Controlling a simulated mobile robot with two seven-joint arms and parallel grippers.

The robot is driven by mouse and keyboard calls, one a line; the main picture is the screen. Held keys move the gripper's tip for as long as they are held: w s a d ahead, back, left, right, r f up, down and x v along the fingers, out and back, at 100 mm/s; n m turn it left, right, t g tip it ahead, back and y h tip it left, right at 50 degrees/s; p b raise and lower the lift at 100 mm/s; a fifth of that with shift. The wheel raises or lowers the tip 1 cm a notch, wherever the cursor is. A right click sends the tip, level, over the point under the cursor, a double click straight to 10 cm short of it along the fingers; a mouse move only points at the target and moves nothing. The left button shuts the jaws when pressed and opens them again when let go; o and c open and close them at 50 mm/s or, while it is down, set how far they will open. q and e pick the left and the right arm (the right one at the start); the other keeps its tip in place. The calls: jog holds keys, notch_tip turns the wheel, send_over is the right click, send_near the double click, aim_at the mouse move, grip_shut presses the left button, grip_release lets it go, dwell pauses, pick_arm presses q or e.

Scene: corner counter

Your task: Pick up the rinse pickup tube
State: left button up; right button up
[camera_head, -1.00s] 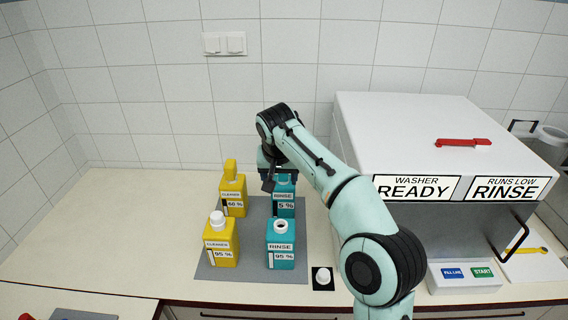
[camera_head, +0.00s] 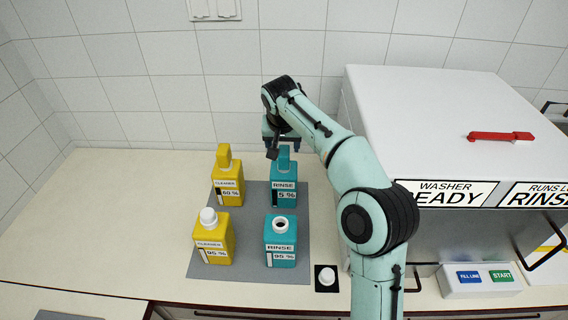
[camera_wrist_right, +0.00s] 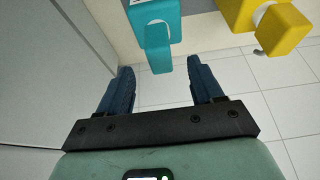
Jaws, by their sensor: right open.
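The rinse pickup tube (camera_head: 284,156) is a teal piece standing on top of the back rinse bottle (camera_head: 284,186), labelled 5 %. My right gripper (camera_head: 271,142) is by the tube's top, slightly left and behind it, partly hidden by its own wrist. In the right wrist view my gripper (camera_wrist_right: 160,67) is open and empty. There the tube (camera_wrist_right: 158,52) reaches between the two blue fingertips in the picture, without visible contact; the depth gap is unclear. The rinse bottle (camera_wrist_right: 153,8) is at that view's top edge. My left gripper is out of view.
The front rinse bottle (camera_head: 281,243), 95 %, stands open. Yellow cleaner bottles stand left, at the back (camera_head: 228,188) and front (camera_head: 215,240), on a grey mat (camera_head: 254,200). A white cap (camera_head: 326,276) lies right. The washer (camera_head: 440,110) stands close on the right; the left counter is clear.

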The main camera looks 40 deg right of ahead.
aim_at(284, 152)
jog(key=x, duration=0.8)
jog(key=shift+w+d, duration=0.1)
jog(key=shift+d, duration=0.05)
jog(key=c, duration=1.1)
